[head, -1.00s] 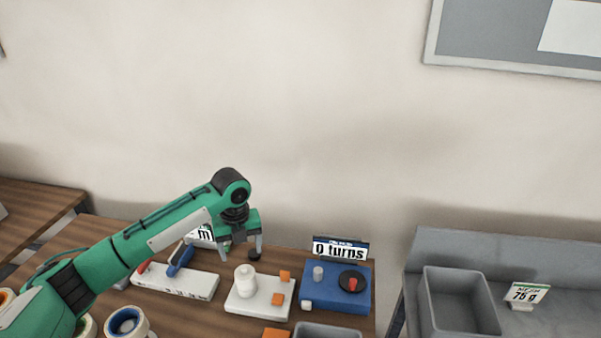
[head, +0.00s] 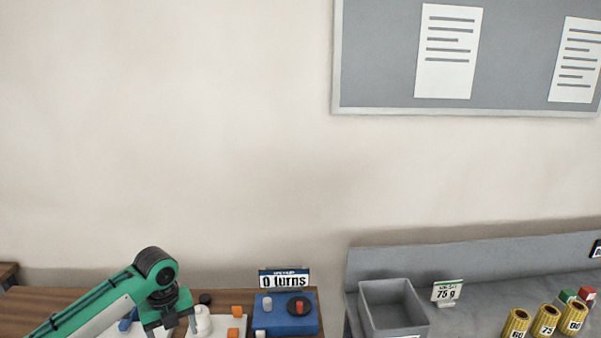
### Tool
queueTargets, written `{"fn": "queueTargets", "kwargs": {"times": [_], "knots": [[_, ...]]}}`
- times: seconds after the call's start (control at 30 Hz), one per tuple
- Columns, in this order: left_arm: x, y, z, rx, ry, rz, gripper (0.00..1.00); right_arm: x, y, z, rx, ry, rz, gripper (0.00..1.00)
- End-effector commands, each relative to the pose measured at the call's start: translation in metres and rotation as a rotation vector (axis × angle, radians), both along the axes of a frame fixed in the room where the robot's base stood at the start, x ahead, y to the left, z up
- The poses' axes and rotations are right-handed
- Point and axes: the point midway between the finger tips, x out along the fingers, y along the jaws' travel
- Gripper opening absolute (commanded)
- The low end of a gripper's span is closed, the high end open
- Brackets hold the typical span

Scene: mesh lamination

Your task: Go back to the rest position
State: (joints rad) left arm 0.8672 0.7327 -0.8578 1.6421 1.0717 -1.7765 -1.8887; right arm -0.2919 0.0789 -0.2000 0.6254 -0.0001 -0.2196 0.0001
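My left arm comes in from the lower left in green, white and black. Its gripper (head: 171,328) hangs down over the wooden table, just left of a white bottle-shaped object (head: 200,320). The two fingers stand apart with nothing seen between them; their tips are near or past the lower edge of the picture. My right gripper is not in view.
The wooden table (head: 30,310) holds a blue box with a dark dial (head: 268,324), a "0 turns" sign (head: 284,279) and orange blocks (head: 237,311). A grey bin (head: 365,300), a "75 g" sign (head: 447,291) and yellow numbered cylinders (head: 546,320) stand on the grey bench (head: 470,310).

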Motion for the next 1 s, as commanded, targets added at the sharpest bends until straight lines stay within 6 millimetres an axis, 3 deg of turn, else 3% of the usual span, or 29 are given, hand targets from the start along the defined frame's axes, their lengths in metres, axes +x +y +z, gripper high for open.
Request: {"fn": "queueTargets", "kwargs": {"times": [0.2,0.57,0.8,1.0], "knots": [[-0.013,-0.021,-0.02,-0.016,-0.008,0.058,0.73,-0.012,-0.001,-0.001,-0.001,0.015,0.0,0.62],[-0.047,-0.063,-0.058,-0.069,-0.034,0.228,0.73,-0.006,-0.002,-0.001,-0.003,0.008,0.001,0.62],[-0.097,-0.108,-0.093,-0.161,-0.052,0.499,0.73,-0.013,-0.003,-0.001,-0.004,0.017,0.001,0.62],[-0.143,-0.133,-0.111,-0.254,-0.056,0.817,0.73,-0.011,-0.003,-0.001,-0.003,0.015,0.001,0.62]]}}
